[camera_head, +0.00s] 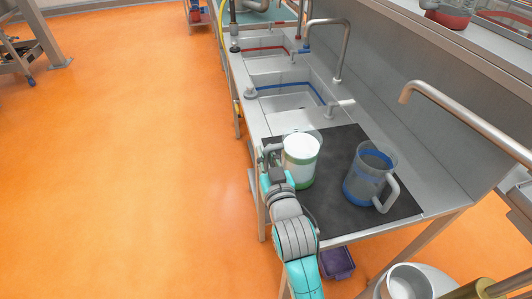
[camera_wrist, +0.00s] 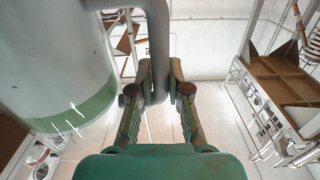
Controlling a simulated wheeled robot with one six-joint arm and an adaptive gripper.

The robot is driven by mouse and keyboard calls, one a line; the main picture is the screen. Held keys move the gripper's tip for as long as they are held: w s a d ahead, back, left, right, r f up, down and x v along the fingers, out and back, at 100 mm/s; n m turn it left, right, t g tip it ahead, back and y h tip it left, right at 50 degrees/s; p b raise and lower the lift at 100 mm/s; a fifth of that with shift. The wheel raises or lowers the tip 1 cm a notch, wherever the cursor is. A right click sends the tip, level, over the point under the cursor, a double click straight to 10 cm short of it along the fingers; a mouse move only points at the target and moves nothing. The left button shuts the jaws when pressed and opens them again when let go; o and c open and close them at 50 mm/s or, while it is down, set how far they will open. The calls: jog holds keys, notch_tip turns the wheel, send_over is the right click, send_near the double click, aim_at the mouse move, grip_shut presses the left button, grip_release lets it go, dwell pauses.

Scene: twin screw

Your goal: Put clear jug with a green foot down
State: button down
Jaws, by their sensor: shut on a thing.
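The clear jug with a green foot (camera_head: 301,160) holds white contents and stands upright at the left side of the black mat (camera_head: 338,146). I cannot tell whether its foot touches the mat. In the wrist view the jug (camera_wrist: 55,50) fills the left, with its green band low down. My gripper (camera_head: 271,156) is at the jug's left side, shut on its grey handle. In the wrist view the handle (camera_wrist: 159,45) runs between the fingers of my gripper (camera_wrist: 158,88).
A clear jug with a blue foot (camera_head: 370,177) stands on the mat's right part, its handle toward the front right. Sinks (camera_head: 292,94) lie behind the mat. A bent tap (camera_head: 455,115) reaches in from the right. A purple bin (camera_head: 338,263) sits below the counter.

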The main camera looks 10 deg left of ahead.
jog(key=c, duration=1.1)
grip_release()
jog(key=shift+c, duration=0.2)
jog(key=shift+r, duration=0.1)
jog(key=v, duration=1.2)
